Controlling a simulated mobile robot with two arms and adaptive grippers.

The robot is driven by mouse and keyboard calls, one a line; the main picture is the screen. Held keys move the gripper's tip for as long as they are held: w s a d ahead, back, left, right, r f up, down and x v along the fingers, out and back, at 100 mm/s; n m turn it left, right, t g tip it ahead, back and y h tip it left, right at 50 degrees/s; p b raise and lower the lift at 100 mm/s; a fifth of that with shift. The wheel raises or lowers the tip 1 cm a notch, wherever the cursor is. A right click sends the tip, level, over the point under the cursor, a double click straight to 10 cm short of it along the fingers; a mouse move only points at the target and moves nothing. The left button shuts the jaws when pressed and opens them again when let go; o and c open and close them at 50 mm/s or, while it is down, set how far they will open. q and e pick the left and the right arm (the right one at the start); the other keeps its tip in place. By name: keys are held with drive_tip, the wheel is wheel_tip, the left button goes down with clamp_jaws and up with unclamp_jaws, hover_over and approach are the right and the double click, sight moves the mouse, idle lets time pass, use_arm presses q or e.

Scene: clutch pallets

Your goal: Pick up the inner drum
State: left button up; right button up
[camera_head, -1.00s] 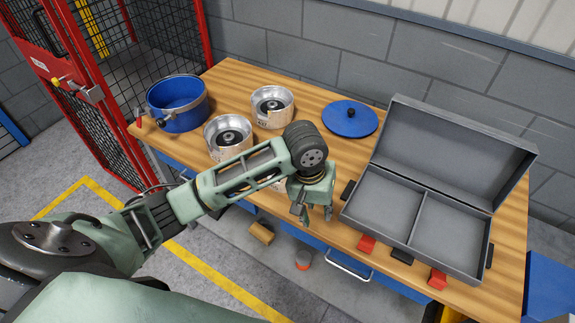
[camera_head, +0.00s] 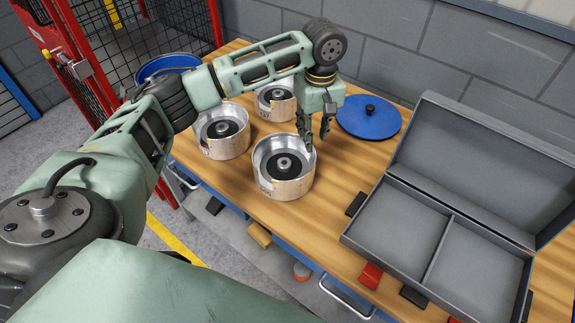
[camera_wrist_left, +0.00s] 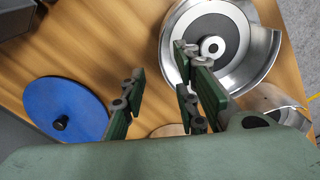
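Three silver round drums with dark centres and hubs stand on the wooden table: a front drum (camera_head: 284,187), a left drum (camera_head: 222,146) and a back drum (camera_head: 272,105), partly hidden by my arm. I cannot tell which one the task calls the inner drum. My left gripper (camera_head: 317,142) is open and empty, pointing down by the front drum's back right rim. In the left wrist view, a drum (camera_wrist_left: 254,66) lies at upper right, partly behind one finger of the open gripper (camera_wrist_left: 161,68). My right gripper is not in view.
A blue lid with a black knob (camera_head: 385,121) lies behind and right of the gripper. An open grey case (camera_head: 437,245) with two empty compartments is at right. A blue pot (camera_head: 168,65) stands at back left, partly hidden.

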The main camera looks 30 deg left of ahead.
sight(311, 159)
use_arm(q)
drive_tip(key=f, duration=0.1)
drive_tip(key=f+p, duration=0.1)
drive_tip(key=f, duration=0.1)
drive_tip(key=shift+s+f, duration=0.2)
drive_tip(key=shift+s, duration=0.2)
wheel_tip(311, 159, down, 2)
drive_tip(key=shift+w+d+f+p, duration=0.1)
drive_tip(key=shift+f+p, duration=0.05)
drive_tip(key=shift+p, duration=0.2)
drive_tip(key=shift+f, duration=0.2)
drive_tip(key=shift+r, duration=0.1)
clamp_jaws()
drive_tip(key=shift+w+r, duration=0.15)
drive_tip(key=shift+w, duration=0.05)
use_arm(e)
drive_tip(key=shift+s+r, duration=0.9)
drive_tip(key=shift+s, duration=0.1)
